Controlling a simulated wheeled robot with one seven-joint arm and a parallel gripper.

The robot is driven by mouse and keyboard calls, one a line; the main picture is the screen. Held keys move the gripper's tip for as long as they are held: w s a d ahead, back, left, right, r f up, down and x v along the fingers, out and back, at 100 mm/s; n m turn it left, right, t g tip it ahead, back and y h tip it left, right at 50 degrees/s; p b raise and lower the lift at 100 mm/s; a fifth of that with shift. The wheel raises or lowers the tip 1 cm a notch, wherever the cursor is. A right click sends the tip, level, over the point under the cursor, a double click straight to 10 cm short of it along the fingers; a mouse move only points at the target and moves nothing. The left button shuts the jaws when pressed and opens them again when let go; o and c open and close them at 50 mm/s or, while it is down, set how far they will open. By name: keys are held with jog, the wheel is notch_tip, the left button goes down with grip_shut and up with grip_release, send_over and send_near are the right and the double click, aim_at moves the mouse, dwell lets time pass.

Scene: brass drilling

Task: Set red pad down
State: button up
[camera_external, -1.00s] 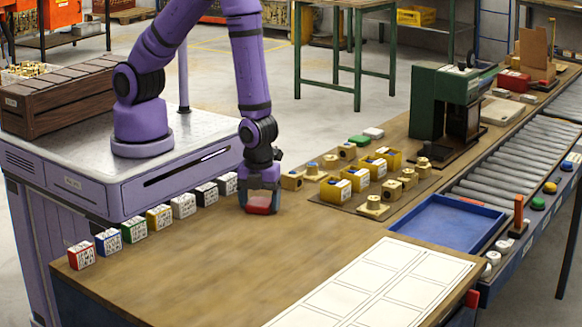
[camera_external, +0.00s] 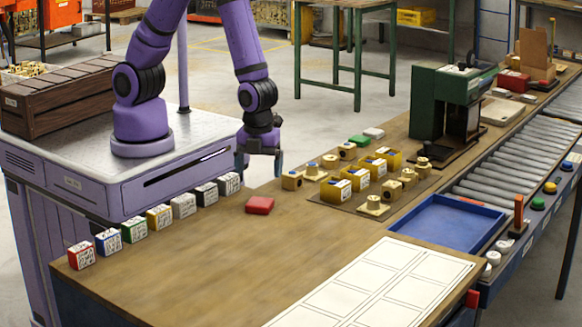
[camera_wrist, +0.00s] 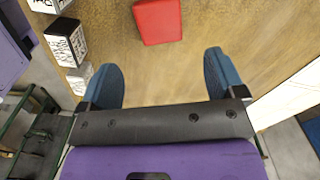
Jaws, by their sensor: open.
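The red pad (camera_external: 260,205) lies flat on the wooden bench top (camera_external: 190,255), to the right of the row of labelled blocks. It also shows in the wrist view (camera_wrist: 158,21), at the top middle, ahead of and apart from the fingertips. My gripper (camera_external: 259,165) is open and empty, raised above and behind the pad. In the wrist view its two blue fingers (camera_wrist: 162,78) stand wide apart with only bench between them.
Several labelled blocks (camera_external: 160,217) stand in a row along the bench's left edge. Brass parts and yellow bins (camera_external: 336,190) stand right of the pad. A blue tray (camera_external: 445,224) and white printed sheets (camera_external: 375,287) lie farther right. The front bench is clear.

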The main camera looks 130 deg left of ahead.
jog(key=s+r+n+t, duration=0.1)
jog(key=s+r+n, duration=0.25)
jog(key=r, duration=0.75)
jog(key=s+r+n+t, duration=0.25)
jog(key=s+r, duration=0.25)
jog(key=r, duration=0.7)
jog(key=s+r+n+t, duration=0.1)
jog(key=s+r+n, duration=0.6)
jog(key=s, duration=0.7)
jog(key=shift+s+a+r+t, duration=0.2)
jog(key=shift+s+r+t, duration=0.15)
jog(key=shift+r, duration=0.65)
